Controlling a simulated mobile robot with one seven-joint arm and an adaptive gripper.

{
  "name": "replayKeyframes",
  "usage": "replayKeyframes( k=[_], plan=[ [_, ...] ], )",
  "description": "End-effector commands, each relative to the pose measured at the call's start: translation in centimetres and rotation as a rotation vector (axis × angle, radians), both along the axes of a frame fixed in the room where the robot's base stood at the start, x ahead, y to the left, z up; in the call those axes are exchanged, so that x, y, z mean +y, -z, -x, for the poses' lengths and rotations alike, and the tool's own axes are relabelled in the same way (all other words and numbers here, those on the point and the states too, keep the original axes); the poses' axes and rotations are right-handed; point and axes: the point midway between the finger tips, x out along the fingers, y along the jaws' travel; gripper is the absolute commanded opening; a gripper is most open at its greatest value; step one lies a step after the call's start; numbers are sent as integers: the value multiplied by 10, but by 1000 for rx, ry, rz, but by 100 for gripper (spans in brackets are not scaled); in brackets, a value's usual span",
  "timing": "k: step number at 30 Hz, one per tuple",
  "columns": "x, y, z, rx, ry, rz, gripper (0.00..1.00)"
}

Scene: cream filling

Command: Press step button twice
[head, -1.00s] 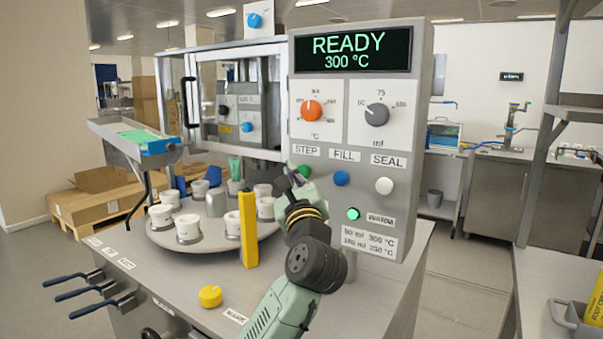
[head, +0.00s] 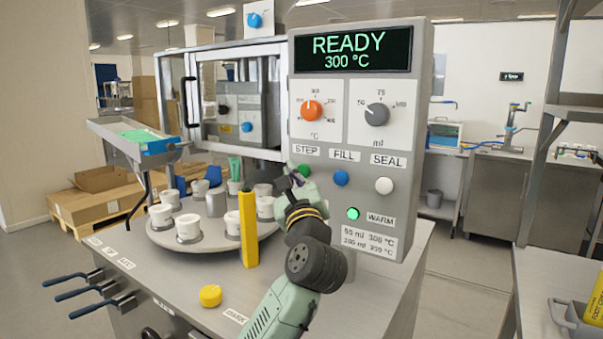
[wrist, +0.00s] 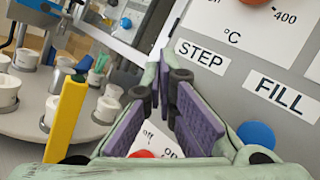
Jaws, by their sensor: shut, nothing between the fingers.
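The green STEP button (head: 304,170) sits under the STEP label (head: 306,151) on the grey control panel, partly covered by my gripper in the head view. My gripper (head: 291,170) is shut and empty, its tips up at the panel by the button. I cannot tell whether they touch it. In the wrist view the purple-padded fingers (wrist: 166,76) point to just left of and below the STEP label (wrist: 202,56). The button itself is hidden there.
The blue FILL button (head: 341,178) and white SEAL button (head: 384,186) are close to the right. A yellow post (head: 248,230) stands left of my arm, before the turntable (head: 163,240) with several white cups. The display (head: 352,50) reads READY, 300 °C.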

Motion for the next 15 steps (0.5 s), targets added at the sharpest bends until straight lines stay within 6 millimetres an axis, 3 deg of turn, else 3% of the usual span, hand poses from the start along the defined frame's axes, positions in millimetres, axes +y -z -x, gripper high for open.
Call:
replayKeyframes(
  k=[15],
  plan=[
    [-5,0,-7,0,0,0,0]
  ],
)
